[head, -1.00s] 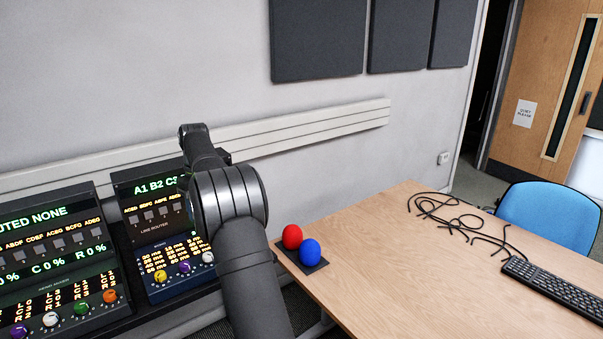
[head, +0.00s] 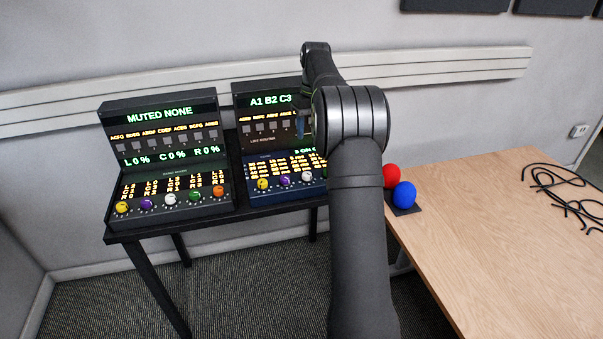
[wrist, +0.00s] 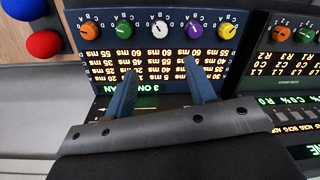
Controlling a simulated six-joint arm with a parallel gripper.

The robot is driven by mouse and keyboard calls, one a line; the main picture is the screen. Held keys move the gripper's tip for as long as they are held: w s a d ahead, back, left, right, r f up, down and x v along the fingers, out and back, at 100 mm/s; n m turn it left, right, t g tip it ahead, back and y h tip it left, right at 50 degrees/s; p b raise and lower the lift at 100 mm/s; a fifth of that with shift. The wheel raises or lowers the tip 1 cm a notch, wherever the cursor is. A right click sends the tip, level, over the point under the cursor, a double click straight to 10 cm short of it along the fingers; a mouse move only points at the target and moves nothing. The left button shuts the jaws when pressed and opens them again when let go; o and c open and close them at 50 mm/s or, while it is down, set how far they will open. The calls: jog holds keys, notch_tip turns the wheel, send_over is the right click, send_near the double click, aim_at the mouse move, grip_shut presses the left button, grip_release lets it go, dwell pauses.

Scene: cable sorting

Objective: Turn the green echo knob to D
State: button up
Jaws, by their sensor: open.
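The green knob (wrist: 123,30) is on the blue panel (wrist: 250,45), which the wrist view shows upside down, between an orange knob (wrist: 87,29) and a white knob (wrist: 159,30). Its exact pointer setting is too small to read. My gripper (wrist: 160,72) is open and empty, its two blue fingers apart in front of the panel's lit text, with the green knob beyond the left finger. No contact with a knob shows. In the head view the blue panel (head: 250,184) shows its yellow, purple and white knobs; my arm hides its right part.
A dark mixer panel (head: 170,216) with its own green knob (head: 194,196) stands left of the blue panel. The line router display (head: 265,101) rises behind the blue panel. Red (head: 391,176) and blue (head: 404,194) balls sit on the wooden table (head: 480,225), with cables farther right.

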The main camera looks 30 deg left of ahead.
jog(key=w+d+f+n+t, duration=0.1)
jog(key=f+n, duration=0.4)
jog(key=n, duration=0.1)
jog(key=w+d+f+n+t+h, duration=0.1)
jog(key=d+f+n+t, duration=0.1)
jog(key=f+n, duration=0.3)
jog(key=w+d+f+n+t+h, duration=0.1)
jog(key=f+n, duration=0.4)
jog(key=n, duration=0.3)
jog(key=shift+w+d+f+t, duration=0.2)
jog(key=shift+w+d+t, duration=0.1)
jog(key=shift+w+t, duration=0.1)
jog(key=shift+s, duration=0.1)
jog(key=c, duration=1)
jog(key=shift+o, duration=0.2)
